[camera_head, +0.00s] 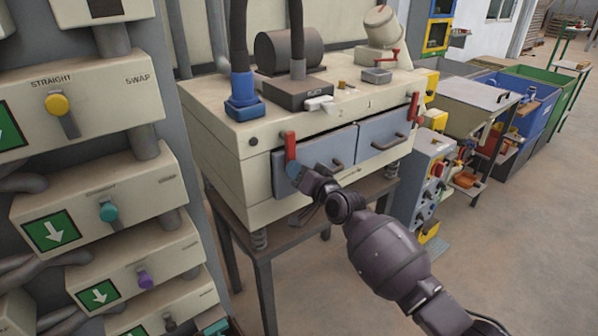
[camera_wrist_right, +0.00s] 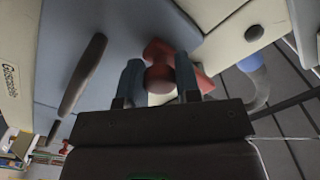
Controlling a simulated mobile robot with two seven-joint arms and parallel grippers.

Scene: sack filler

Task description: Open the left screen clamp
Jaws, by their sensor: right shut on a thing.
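The left screen clamp (camera_head: 290,146) is a red lever at the left end of the left grey-blue screen door (camera_head: 330,150) on the cream machine. It stands roughly upright in the head view. My right gripper (camera_head: 294,172) is at the clamp's lower end. In the right wrist view, the red clamp (camera_wrist_right: 158,72) sits between the two blue-grey fingers of my right gripper (camera_wrist_right: 160,80), which is shut on it. My fingers partly hide the clamp. My left gripper is not in view.
A second red clamp (camera_head: 414,108) is at the right end of the right screen door (camera_head: 384,138). Dark door handles (camera_head: 338,167) stick out close to my gripper. A cream valve cabinet (camera_head: 100,190) stands at left, a grey control box (camera_head: 425,180) at right.

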